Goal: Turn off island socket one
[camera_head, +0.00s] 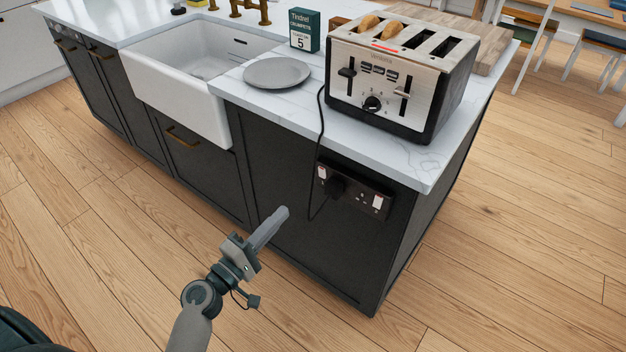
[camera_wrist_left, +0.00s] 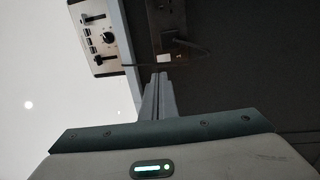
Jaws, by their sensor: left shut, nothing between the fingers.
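The black double socket (camera_head: 354,189) is on the dark side panel of the island, below the worktop edge. It has a white switch at its left end and another at its right end. A black plug (camera_head: 336,187) sits in its left outlet, with a cable running up to the toaster. My left gripper (camera_head: 284,212) is shut and empty, in front of the panel, lower left of the socket and apart from it in the picture. In the left wrist view the shut fingers (camera_wrist_left: 160,78) point towards the socket (camera_wrist_left: 178,38), which is dim there. My right gripper is not in view.
The toaster (camera_head: 400,72) stands on the worktop above the socket, with bread in its left slots. A grey plate (camera_head: 277,72), a green box (camera_head: 304,30) and a white sink (camera_head: 190,75) are further left. The wooden floor (camera_head: 500,230) right of the island is clear.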

